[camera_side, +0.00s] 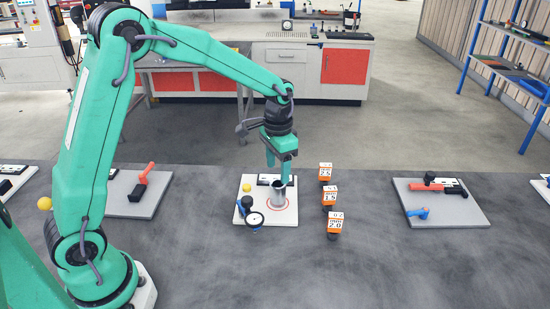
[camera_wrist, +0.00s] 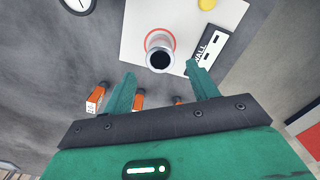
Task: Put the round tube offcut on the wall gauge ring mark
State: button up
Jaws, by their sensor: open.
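The round tube offcut (camera_side: 279,194), a grey metal cylinder, stands upright on the white gauge plate (camera_side: 289,216). The red ring mark (camera_side: 268,204) shows around its foot. In the wrist view the tube (camera_wrist: 160,43) shows its dark open top, and part of the red ring (camera_wrist: 148,38) curves around its base. My gripper (camera_side: 278,172) is open and points down just above the tube. In the wrist view its two fingers (camera_wrist: 161,72) are spread on either side of the tube's line, with visible gaps and nothing between the tips.
A blue-and-black dial gauge (camera_side: 254,219) and a yellow knob (camera_side: 247,188) sit on the plate's left side. A block marked WALL (camera_wrist: 209,49) lies beside the tube. Several orange numbered blocks (camera_side: 330,196) stand to the right. Another plate (camera_side: 455,214) with tools lies farther right.

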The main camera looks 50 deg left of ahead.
notch_tip(320, 180, up, 3)
jog(key=shift+r, duration=0.1)
dwell(0.7)
jog(key=s+r+n+t, duration=0.1)
jog(key=s+r+t, duration=0.2)
jog(key=s+r, duration=0.8)
jog(key=s+n+t, duration=0.2)
jog(key=s, duration=1)
jog(key=shift+s+a+f+t, duration=0.25)
jog(key=shift+a+f+t, duration=0.05)
jog(key=shift+a+f, duration=0.05)
